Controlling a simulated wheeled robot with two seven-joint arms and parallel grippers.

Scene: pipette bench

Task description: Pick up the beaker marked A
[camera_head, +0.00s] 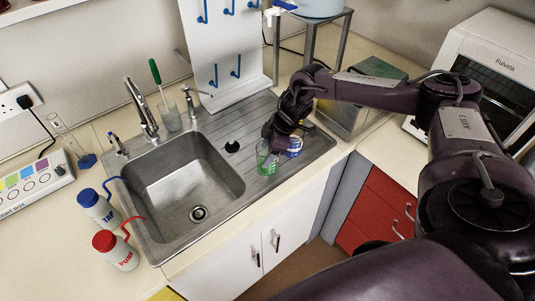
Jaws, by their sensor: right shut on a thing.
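A clear glass beaker with green marking (267,162) is at the right end of the steel drainboard. A second glass beaker with blue marking (294,149) stands close to its right. The letters on both are too small to read. My right gripper (275,142) comes down from above and appears shut on the upper part of the green-marked beaker, its fingers hiding part of the rim. Whether that beaker touches the drainboard is not clear. My left gripper is out of view.
The sink basin (190,181) and tap (141,108) lie left of the beakers. A pegboard (225,55) stands behind. Red-capped (115,248) and blue-capped (98,207) bottles stand at the front left. A metal stand (310,45) is behind my right arm.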

